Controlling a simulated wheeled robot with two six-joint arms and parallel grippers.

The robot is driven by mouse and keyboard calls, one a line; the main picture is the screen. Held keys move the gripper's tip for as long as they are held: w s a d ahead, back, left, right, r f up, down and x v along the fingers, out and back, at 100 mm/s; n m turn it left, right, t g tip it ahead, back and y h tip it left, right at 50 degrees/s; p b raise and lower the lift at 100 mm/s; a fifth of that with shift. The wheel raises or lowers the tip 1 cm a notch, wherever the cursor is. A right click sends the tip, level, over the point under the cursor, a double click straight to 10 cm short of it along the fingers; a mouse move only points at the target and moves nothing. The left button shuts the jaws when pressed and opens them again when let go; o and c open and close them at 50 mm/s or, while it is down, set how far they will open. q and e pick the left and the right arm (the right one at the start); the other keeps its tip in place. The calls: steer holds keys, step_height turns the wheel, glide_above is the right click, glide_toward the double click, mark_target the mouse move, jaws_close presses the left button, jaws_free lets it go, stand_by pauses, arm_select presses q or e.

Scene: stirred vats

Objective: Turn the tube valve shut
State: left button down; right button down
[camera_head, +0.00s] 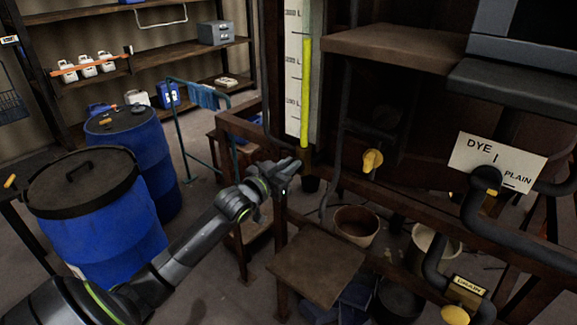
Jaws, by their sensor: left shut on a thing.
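The sight tube (306,95) stands upright in front of a white scale marked in litres, with yellow-green liquid in it. My left gripper (290,168) is at the foot of this tube, at the frame's edge. It is shut on the tube valve, whose handle is mostly hidden by the jaws, so I cannot tell how far it is turned. A small dark cup (310,184) sits just below and right of the jaws. My right gripper is not in view.
A yellow handle (372,160) sits to the right. A DYE/PLAIN plate (497,163) and a yellow drain handle (455,315) are further right. A brown platform (318,265) lies below the gripper. Blue drums (95,228) stand at left, near my arm.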

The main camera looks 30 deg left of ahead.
arm_select(q)
steer(key=shift+m, duration=0.3)
steer(key=m+b, duration=0.2)
steer(key=m, duration=0.2)
steer(key=d+f+m+b, duration=0.1)
steer(key=m+b, duration=0.1)
steer(key=m, duration=0.2)
steer(key=m+b, duration=0.3)
steer(key=m, duration=0.1)
steer(key=shift+s+d+f, duration=0.1)
steer(key=shift+d+f, duration=0.15)
steer(key=shift+d, duration=0.15)
steer(key=m+b, duration=0.1)
steer(key=m, duration=0.2)
steer(key=m+b, duration=0.1)
steer(key=m, duration=0.1)
steer(key=shift+f+b, duration=0.3)
steer(key=shift+b, duration=0.05)
steer(key=shift+m, duration=0.3)
steer(key=c, duration=1.4)
jaws_free()
steer(key=shift+d, duration=0.1)
steer(key=shift+c, duration=0.2)
